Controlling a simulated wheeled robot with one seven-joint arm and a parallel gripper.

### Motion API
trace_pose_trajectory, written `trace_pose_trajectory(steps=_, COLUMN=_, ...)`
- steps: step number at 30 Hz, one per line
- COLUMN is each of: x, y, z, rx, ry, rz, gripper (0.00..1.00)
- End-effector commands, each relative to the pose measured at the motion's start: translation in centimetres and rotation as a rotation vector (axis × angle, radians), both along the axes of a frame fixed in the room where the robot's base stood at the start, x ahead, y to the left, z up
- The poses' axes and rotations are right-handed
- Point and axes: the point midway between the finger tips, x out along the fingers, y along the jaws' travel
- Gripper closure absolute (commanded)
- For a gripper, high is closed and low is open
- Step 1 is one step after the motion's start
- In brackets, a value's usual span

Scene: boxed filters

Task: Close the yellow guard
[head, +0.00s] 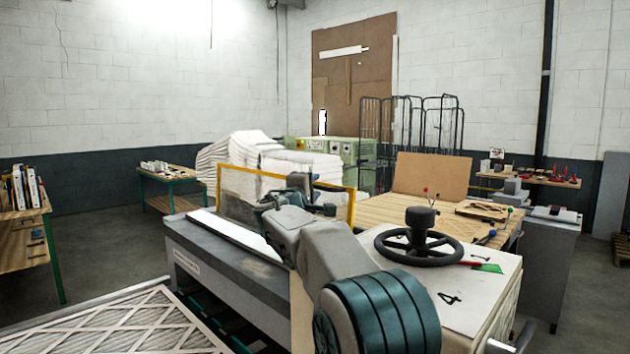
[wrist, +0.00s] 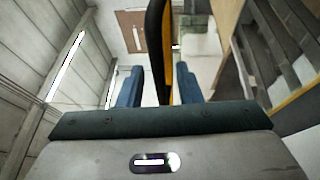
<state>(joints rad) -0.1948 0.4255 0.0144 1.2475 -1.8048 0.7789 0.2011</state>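The yellow guard (head: 246,171) is a thin upright frame with a clear panel, standing on the grey machine (head: 222,262). My gripper (head: 303,184) is at the guard's middle, and my arm hides part of the guard and machine. In the wrist view, my gripper (wrist: 158,80) has its two blue fingers apart. A dark bar with a yellow edge, seemingly the guard (wrist: 168,60) seen edge-on, stands upright between them. Gaps show on both sides of the bar, so the fingers do not appear to press on it.
A black handwheel (head: 418,245) stands on the white-topped cabinet at right. A wooden worktop (head: 400,208) lies behind it. A pleated filter (head: 130,325) lies in the left foreground. White stacks (head: 235,150) stand beyond the guard.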

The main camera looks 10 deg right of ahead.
Motion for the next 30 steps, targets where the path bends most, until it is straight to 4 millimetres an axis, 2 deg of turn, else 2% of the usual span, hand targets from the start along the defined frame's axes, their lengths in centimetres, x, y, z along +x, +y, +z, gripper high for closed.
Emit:
trace_pose_trajectory(steps=11, x=0.6, y=-0.3, z=0.0, rx=0.000, ry=0.000, rz=0.000, gripper=0.68)
trace_pose_trajectory(steps=12, x=0.6, y=-0.3, z=0.0, rx=0.000, ry=0.000, rz=0.000, gripper=0.74)
trace_pose_trajectory(steps=15, x=0.6, y=-0.3, z=0.0, rx=0.000, ry=0.000, rz=0.000, gripper=1.00)
trace_pose_trajectory(steps=23, x=0.6, y=-0.4, z=0.1, rx=0.004, ry=0.002, rz=0.000, gripper=1.00)
trace_pose_trajectory(steps=30, x=1.0, y=-1.6, z=0.4, rx=0.051, ry=0.035, rz=-0.002, gripper=1.00)
